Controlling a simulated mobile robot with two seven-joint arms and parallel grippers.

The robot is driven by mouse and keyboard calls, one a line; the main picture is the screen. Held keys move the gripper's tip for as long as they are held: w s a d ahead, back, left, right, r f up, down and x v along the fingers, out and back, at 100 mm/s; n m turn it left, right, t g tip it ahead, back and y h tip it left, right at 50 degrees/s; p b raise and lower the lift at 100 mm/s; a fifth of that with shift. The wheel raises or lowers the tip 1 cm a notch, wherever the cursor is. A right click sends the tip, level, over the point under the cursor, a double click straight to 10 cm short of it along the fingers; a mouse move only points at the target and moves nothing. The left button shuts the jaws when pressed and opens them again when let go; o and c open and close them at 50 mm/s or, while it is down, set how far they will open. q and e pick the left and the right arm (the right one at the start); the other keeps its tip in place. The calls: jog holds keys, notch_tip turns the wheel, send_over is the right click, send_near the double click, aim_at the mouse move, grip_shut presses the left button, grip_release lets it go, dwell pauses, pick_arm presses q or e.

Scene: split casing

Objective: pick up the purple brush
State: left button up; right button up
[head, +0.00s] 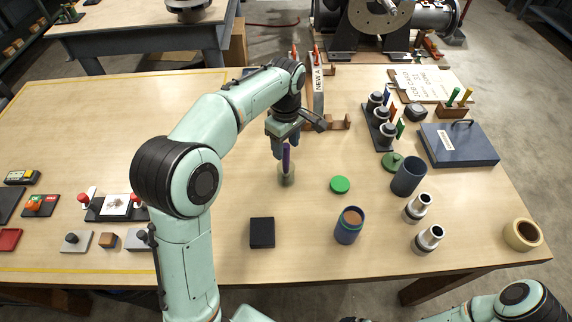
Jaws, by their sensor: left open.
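The purple brush (286,158) stands roughly upright in a small clear holder (286,178) near the middle of the table. My left gripper (286,147) points down right over the brush, with its fingers apart. The fingers appear to be on either side of the brush's upper end, which is partly hidden by the gripper. I cannot tell whether they touch it. My right arm shows at the bottom right, but its gripper is out of the picture.
A black block (262,232), a green disc (340,184) and a blue cup with brown contents (348,226) stand nearby. The table (110,125) is largely clear at the left.

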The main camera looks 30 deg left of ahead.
aim_at(286, 164)
pick_arm(q)
notch_tip(286, 164, down, 4)
jog(key=shift+r, duration=0.25)
jog(key=shift+w, duration=0.1)
grip_shut()
jog(key=shift+r, duration=0.1)
